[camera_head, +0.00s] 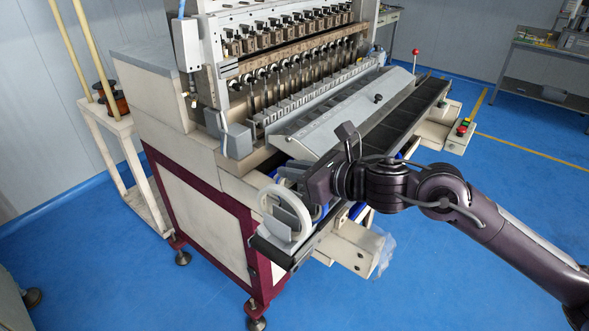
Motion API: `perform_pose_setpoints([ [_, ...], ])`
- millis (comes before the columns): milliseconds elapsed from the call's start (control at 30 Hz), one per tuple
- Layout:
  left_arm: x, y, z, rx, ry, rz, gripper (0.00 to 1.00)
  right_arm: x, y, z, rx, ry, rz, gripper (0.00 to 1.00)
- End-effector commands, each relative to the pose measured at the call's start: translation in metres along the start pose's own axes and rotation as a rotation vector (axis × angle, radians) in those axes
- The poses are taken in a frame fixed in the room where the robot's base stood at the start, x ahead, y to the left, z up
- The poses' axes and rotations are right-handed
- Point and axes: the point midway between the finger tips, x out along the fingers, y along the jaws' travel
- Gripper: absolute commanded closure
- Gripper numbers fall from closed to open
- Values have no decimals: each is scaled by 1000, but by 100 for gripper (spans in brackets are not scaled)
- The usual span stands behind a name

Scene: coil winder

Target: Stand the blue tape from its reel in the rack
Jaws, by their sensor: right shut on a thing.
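The blue tape shows only as a thin blue arc (325,211) just under my right gripper (287,184). Most of it is hidden behind a white tape ring and the gripper. My right gripper is shut on the blue tape at the near end of the rack. The rack (270,252) is a dark tray with grey upright dividers along the machine's front. The white tape ring (268,212) stands upright at its near end, in front of the gripper. Whether the blue tape touches the rack cannot be told. My left gripper is not in view.
The coil winder (150,115) fills the middle, with a sloping grey cover (330,115) behind the rack. A white stand (105,125) with dark reels is at the left. A clear bag (385,250) hangs below the rack. Blue floor is open at right.

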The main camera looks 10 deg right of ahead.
Motion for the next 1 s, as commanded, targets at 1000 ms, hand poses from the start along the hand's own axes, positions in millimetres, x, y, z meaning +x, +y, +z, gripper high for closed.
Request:
perform_pose_setpoints([
  [1000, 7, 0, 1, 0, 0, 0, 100, -24, -1, 1, -1, 1, -2, 76],
])
